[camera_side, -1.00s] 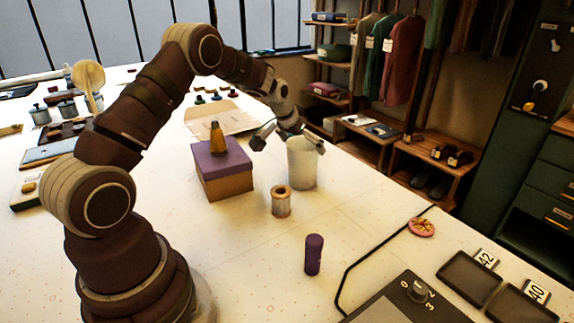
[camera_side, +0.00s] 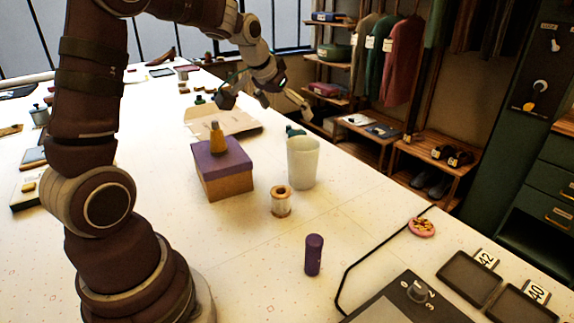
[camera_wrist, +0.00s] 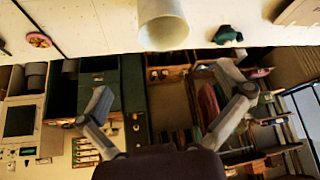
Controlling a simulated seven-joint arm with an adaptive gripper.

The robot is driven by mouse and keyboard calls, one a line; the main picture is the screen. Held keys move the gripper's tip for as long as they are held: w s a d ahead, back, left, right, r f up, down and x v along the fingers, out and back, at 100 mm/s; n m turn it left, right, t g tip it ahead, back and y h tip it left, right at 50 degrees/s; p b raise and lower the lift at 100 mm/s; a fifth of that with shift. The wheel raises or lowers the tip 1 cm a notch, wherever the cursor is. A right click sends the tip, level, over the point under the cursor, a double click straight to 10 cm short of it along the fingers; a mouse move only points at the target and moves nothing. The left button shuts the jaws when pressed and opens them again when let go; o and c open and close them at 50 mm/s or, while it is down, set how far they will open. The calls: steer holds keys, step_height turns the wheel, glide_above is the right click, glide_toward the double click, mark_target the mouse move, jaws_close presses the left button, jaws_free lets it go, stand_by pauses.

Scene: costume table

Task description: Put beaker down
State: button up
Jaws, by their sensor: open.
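The beaker (camera_side: 302,163) is a pale, whitish cup standing upright on the white table, right of the purple-lidded box. In the wrist view the beaker (camera_wrist: 163,24) shows at the top centre, beyond the fingertips and apart from them. My gripper (camera_side: 262,103) is open and empty, above and behind the beaker in the side view. In the wrist view my gripper (camera_wrist: 168,92) has its two fingers spread wide with nothing between them.
A thread spool (camera_side: 281,201) stands in front of the beaker, and a purple cylinder (camera_side: 313,255) stands nearer. A small green item (camera_side: 295,131) sits behind the beaker. Table right of the beaker is clear.

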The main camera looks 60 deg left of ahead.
steer(key=s+d+r+m+h, duration=0.1)
steer(key=s+d+m+h, duration=0.1)
steer(key=s+d, duration=1.2)
steer(key=shift+s+d+r+m+g, duration=0.3)
steer(key=shift+s+d+r+m, duration=0.1)
steer(key=shift+s+m, duration=0.55)
